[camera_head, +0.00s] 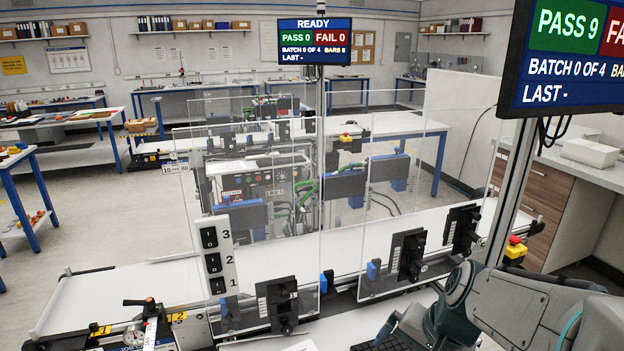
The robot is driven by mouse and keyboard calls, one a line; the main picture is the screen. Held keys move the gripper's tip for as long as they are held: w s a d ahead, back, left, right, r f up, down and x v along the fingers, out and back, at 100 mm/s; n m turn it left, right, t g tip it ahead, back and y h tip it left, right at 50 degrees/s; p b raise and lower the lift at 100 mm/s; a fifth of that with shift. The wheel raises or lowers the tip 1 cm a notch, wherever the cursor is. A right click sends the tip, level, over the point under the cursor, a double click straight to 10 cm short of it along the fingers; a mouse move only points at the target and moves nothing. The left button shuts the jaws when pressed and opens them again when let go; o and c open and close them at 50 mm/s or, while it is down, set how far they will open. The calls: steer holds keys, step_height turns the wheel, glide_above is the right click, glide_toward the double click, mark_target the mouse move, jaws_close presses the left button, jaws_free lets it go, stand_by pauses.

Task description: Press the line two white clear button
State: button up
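A grey control panel (262,183) with small round buttons stands on the far conveyor line, behind clear guard panels. Its label is too small to read for sure, and I cannot pick out a white clear button on it. My arm enters at the bottom right, with grey and teal links over the near line. My gripper is not in view; the end of the arm runs out of the frame at the bottom. The far monitor (315,41) reads READY, PASS 0, FAIL 0, BATCH 0 OF 4. The near monitor (565,55) reads PASS 9, BATCH 0 OF 4.
The near conveyor belt (115,298) crosses the front, with transparent guards (345,225) and black brackets (408,255) along it. A switch plate (215,262) numbered 1 to 3 stands at left. A red-topped emergency stop (515,250) stands beside my arm.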

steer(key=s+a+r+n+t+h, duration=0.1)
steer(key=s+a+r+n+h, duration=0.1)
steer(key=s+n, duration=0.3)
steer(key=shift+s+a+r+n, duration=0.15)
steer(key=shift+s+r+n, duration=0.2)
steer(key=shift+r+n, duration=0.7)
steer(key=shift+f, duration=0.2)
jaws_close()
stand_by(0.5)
